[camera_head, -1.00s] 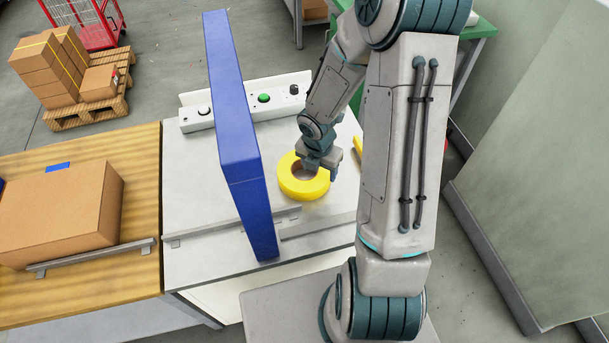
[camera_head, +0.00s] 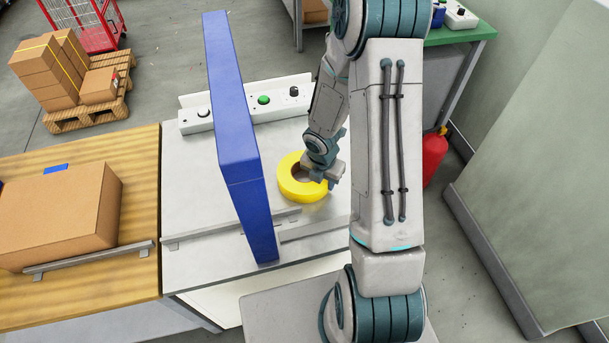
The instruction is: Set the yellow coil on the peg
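The yellow coil (camera_head: 296,190) is a thick ring on the light grey table top, just right of the tall blue panel. My gripper (camera_head: 328,178) is at the coil's right side, close over its rim. Part of the gripper covers the right edge of the coil. The fingers are too small and overlapped to tell whether they are open or shut on the coil. I cannot make out a peg; my arm hides part of the table to the right.
The blue panel (camera_head: 238,140) stands upright just left of the coil. A low metal rail (camera_head: 205,233) runs along the table's front. A control box (camera_head: 245,112) with buttons stands at the back. A cardboard box (camera_head: 60,215) sits on the wooden surface at left.

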